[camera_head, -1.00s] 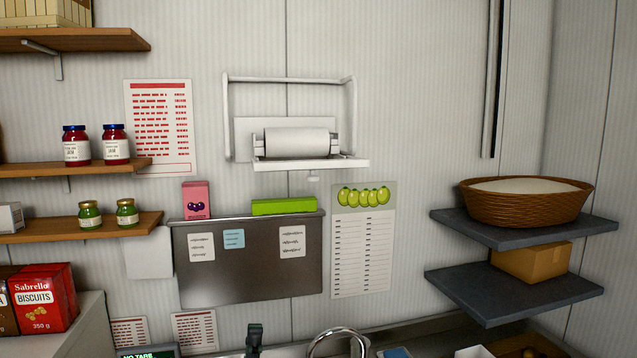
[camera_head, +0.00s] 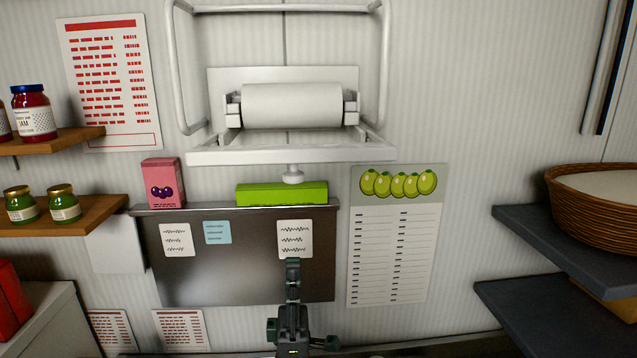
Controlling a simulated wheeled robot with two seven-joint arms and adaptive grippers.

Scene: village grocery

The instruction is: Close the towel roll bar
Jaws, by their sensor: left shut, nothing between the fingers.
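The towel roll holder is on the wall at the upper middle of the head view. Its white bar (camera_head: 385,70) is a wire frame raised up around and above the roll, its top near the picture's upper edge. The white paper roll (camera_head: 292,106) sits between two side brackets above a white shelf-like ledge (camera_head: 290,155). My left gripper (camera_head: 293,264) points up from the bottom middle, in front of the metal board and well below the holder. It is shut and empty, touching nothing that I can see. My right gripper is out of view.
A green box (camera_head: 282,193) and a pink box (camera_head: 163,183) stand on top of the metal board (camera_head: 195,270). Jars stand on wooden shelves (camera_head: 85,215) at left. Dark shelves with a basket (camera_head: 600,215) are at right. The wall right of the holder is clear.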

